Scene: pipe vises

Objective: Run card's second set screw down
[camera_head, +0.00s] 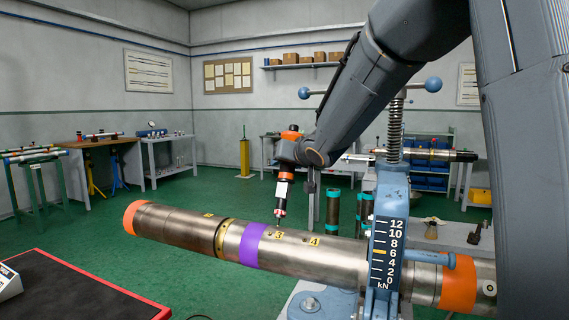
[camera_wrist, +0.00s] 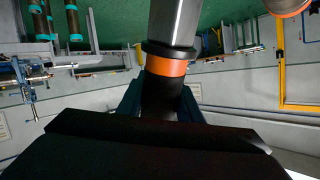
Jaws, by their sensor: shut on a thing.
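A steel pipe (camera_head: 190,229) lies clamped in a blue vise (camera_head: 383,220). It has a purple band (camera_head: 250,246), a dark-yellow ring (camera_head: 222,238) and orange bands near its ends. Small yellow number tags sit along its top, among them a 3 (camera_head: 278,235) and a 4 (camera_head: 314,240). My gripper (camera_head: 286,168) is shut on an upright driver (camera_head: 283,190), whose tip is at or just above the pipe by tag 3; contact is unclear. In the wrist view the driver (camera_wrist: 175,25) shows a metal barrel and orange ring. The set screws are too small to make out.
The vise's scale (camera_head: 379,254) reads in kN, with a yellow mark near 6. A dark red-edged bench top (camera_head: 75,290) is at lower left. Benches with pipes stand along the walls. The pipe's orange end (camera_wrist: 286,6) shows in the wrist view.

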